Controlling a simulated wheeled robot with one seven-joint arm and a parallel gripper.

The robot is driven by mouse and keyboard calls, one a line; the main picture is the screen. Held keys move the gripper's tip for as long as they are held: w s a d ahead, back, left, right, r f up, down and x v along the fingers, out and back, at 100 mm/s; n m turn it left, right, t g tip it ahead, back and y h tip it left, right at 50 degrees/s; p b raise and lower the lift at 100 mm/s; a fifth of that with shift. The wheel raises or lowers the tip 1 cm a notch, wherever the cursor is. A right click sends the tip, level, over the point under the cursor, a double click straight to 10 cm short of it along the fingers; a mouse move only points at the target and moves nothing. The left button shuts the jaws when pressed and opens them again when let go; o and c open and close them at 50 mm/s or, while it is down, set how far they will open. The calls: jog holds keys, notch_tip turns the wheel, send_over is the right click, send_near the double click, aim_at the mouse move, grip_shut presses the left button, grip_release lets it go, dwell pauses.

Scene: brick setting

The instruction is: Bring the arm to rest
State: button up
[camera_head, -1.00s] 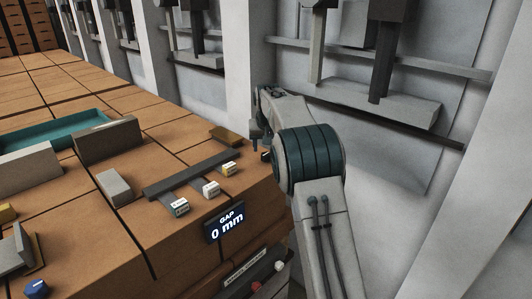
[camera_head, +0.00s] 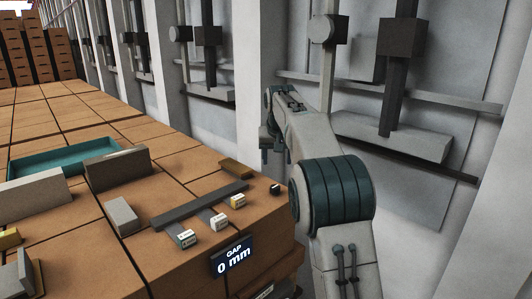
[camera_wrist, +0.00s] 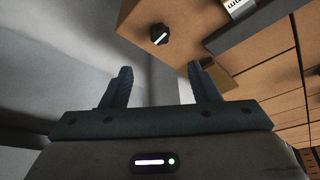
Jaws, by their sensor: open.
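My gripper (camera_wrist: 160,68) is open in the wrist view, with two dark fingers well apart and nothing between them. Beyond the fingers are the side of the brown bench and a grey wall. In the head view my arm is bent, with a teal-banded joint in front. Its far end hangs beside the bench's right side, near the grey wall, and looks clear of both.
The brown tiled bench (camera_head: 75,225) carries a teal tray (camera_head: 62,160), grey blocks (camera_head: 117,172), a dark bar with small white labelled blocks (camera_head: 190,237), and a black knob (camera_head: 276,188). A display (camera_head: 234,258) reads "GAP 0 mm". Wall ledges (camera_head: 390,138) stand at the right.

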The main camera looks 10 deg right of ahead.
jog(key=s+d+r, duration=0.1)
jog(key=s+r, duration=0.1)
jog(key=s, duration=0.8)
jog(key=s+f, duration=0.4)
jog(key=s, duration=0.6)
jog(key=s+f, duration=0.4)
jog(key=s, duration=0.7)
jog(key=s+f+n+g, duration=0.1)
jog(key=s+f, duration=0.4)
jog(key=s, duration=0.6)
jog(key=shift+s+a, duration=0.2)
jog(key=shift+s, duration=0.05)
